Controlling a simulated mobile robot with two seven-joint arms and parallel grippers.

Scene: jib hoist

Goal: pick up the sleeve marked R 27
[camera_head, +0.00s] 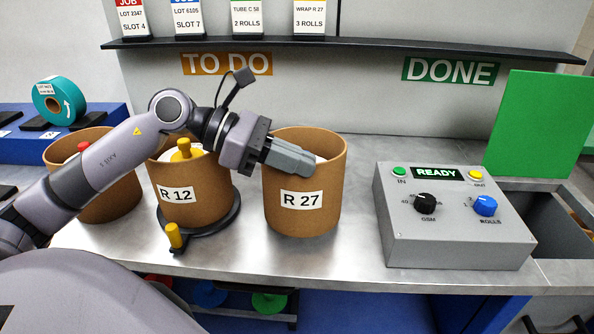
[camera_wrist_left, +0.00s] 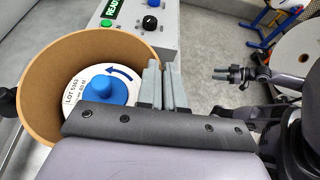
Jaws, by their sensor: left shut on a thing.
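The sleeve marked R 27 (camera_head: 302,218) is a brown open-topped cylinder with a white label, upright at the middle of the steel bench. My left gripper (camera_head: 296,160) reaches over its near rim and is shut on its wall. In the left wrist view, my left fingers (camera_wrist_left: 165,88) hold the right side of the sleeve (camera_wrist_left: 42,83). Inside it lies a white disc (camera_wrist_left: 112,78) with a blue knob. I cannot tell whether the sleeve touches the bench.
The R 12 sleeve (camera_head: 200,205) stands close on the left on a dark round base, with another brown sleeve (camera_head: 110,200) beyond it. A grey control box (camera_head: 450,240) reading READY stands to the right. A shelf (camera_head: 350,47) of cards runs above. Bare bench lies in front.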

